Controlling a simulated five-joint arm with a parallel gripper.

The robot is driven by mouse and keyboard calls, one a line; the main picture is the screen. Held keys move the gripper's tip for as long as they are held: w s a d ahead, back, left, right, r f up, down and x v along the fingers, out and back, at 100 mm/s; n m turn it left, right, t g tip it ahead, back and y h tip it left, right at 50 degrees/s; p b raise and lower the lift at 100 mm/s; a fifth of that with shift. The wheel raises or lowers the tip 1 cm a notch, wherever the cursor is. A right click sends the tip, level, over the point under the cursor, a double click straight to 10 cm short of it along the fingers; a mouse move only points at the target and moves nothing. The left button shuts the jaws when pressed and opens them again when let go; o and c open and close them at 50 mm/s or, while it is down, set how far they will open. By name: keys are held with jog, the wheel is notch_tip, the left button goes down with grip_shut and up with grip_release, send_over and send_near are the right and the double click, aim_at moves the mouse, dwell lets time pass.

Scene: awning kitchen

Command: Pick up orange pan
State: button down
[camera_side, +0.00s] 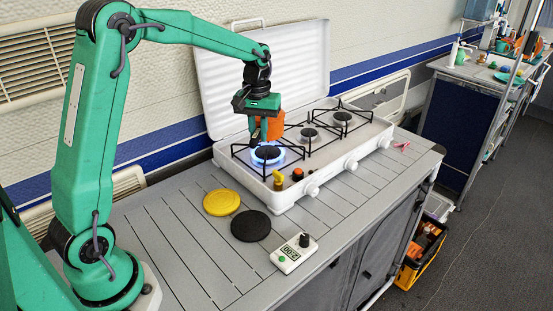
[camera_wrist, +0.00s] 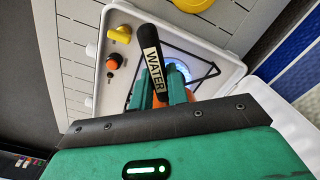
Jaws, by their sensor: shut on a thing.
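The orange pan (camera_side: 273,125) is at my gripper (camera_side: 263,128), over the lit left burner (camera_side: 267,153) of the white stove in the side view. My gripper's green fingers are shut on it. In the wrist view a black handle with a white label reading WATER (camera_wrist: 153,70) stands between my gripper's fingers (camera_wrist: 166,82). Most of the pan's body is hidden behind the fingers there. I cannot tell whether it touches the burner grate.
The white stove (camera_side: 300,190) has an upright lid (camera_side: 265,70) behind it and black grates. A yellow disc (camera_side: 221,202), a black disc (camera_side: 251,226) and a timer (camera_side: 293,254) lie on the grey counter. A yellow knob (camera_side: 278,181) and an orange knob (camera_side: 297,174) stick up from the stove's front.

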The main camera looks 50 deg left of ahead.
jog(key=shift+r, duration=1.1)
